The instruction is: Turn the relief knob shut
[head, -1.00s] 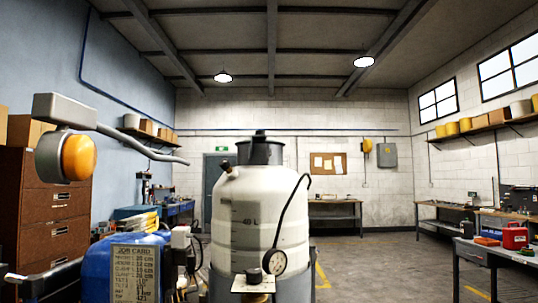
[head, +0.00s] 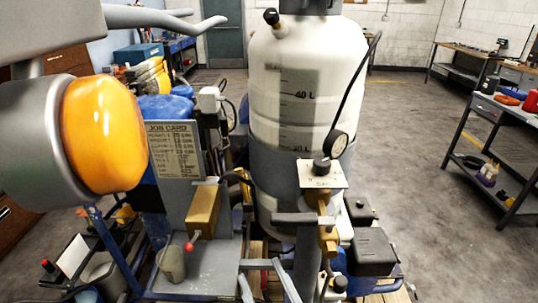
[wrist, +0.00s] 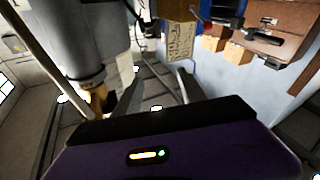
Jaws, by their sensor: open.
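The relief knob appears to be the black knob (head: 321,164) on a small white marked plate (head: 322,181), in front of the white tank in the head view. Brass fittings (head: 327,233) stand below the plate. The lettering and the knob's exact setting are too small to read. My gripper (wrist: 158,75) shows in the wrist view, with its two grey fingers apart and nothing visible between them. Brass (wrist: 97,101) shows left of the fingers there. I cannot make out the knob in the wrist view. I cannot pick out my gripper in the head view.
A round gauge (head: 339,143) on a black hose hangs just right of and above the plate. The white tank (head: 300,90) fills the space behind. A job card (head: 174,150) and a brass block with a red-tipped lever (head: 204,210) stand left.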

